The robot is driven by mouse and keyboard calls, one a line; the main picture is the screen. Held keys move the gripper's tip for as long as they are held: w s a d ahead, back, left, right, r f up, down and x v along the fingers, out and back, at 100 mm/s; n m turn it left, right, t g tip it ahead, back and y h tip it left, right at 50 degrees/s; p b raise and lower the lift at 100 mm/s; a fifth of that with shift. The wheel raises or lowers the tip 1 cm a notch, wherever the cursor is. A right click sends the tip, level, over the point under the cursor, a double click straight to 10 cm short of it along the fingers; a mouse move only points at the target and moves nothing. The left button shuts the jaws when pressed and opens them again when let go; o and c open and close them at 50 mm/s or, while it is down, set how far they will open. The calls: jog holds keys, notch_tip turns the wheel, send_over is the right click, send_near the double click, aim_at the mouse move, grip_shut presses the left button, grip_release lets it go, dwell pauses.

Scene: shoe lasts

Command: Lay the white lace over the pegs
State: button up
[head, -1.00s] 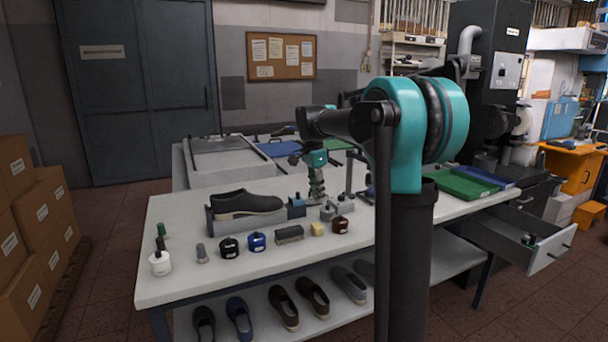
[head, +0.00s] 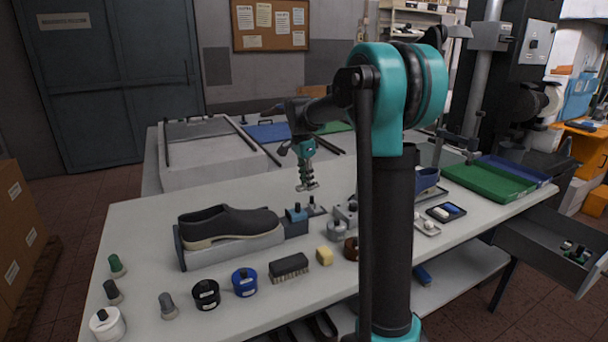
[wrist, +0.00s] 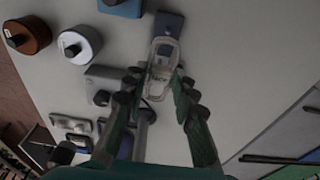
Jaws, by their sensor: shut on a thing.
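My gripper (head: 307,186) points down above the small blocks in the middle of the white table. In the wrist view its two fingers (wrist: 158,92) close on a pale, looped, flat piece, which I take to be the white lace (wrist: 161,62). The far end of the piece overlaps a grey-blue block (wrist: 170,24); I cannot tell whether it touches it. In the head view the held piece is too small to make out well. I cannot clearly identify the pegs in either view.
A dark shoe (head: 228,222) sits on a grey stand at the left. A green tray (head: 488,184) lies at the right, beyond an open drawer (head: 545,250).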

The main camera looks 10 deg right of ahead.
aim_at(308, 211)
jog(key=shift+w+f, duration=0.25)
jog(key=shift+f, duration=4.3)
jog(key=o, duration=0.8)
jog(key=shift+o, duration=0.2)
jog(key=shift+r, duration=0.15)
jog(key=shift+r, duration=3.35)
